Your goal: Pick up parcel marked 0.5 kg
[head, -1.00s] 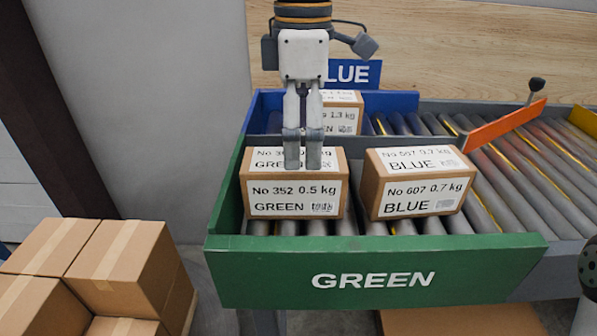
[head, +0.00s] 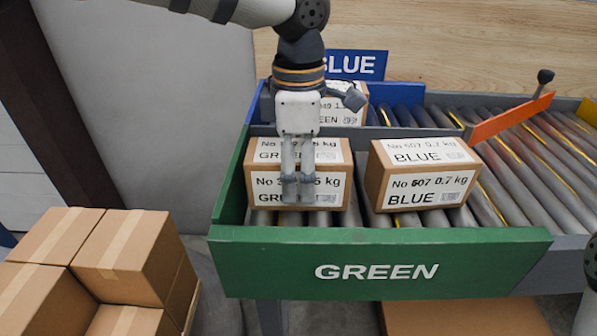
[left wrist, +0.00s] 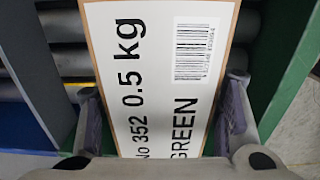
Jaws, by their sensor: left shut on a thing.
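The parcel marked No 352 0.5 kg GREEN (head: 328,190) is a brown box with white labels. It sits on the rollers at the left end of the green lane. My left gripper (head: 298,197) comes down over it from above, and its fingers hide part of the labels. In the left wrist view the same parcel (left wrist: 150,75) lies between the two fingers of my left gripper (left wrist: 163,115), which is shut on it. Its 0.5 kg label faces the camera. My right gripper is not in view.
A parcel marked No 607 0.7 kg BLUE (head: 424,180) stands close on the right. A 1.3 kg parcel (head: 350,105) is behind in the blue lane. The green wall (head: 460,262) bounds the front. Stacked cartons (head: 130,250) stand at lower left. An orange bar (head: 510,118) crosses the rollers.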

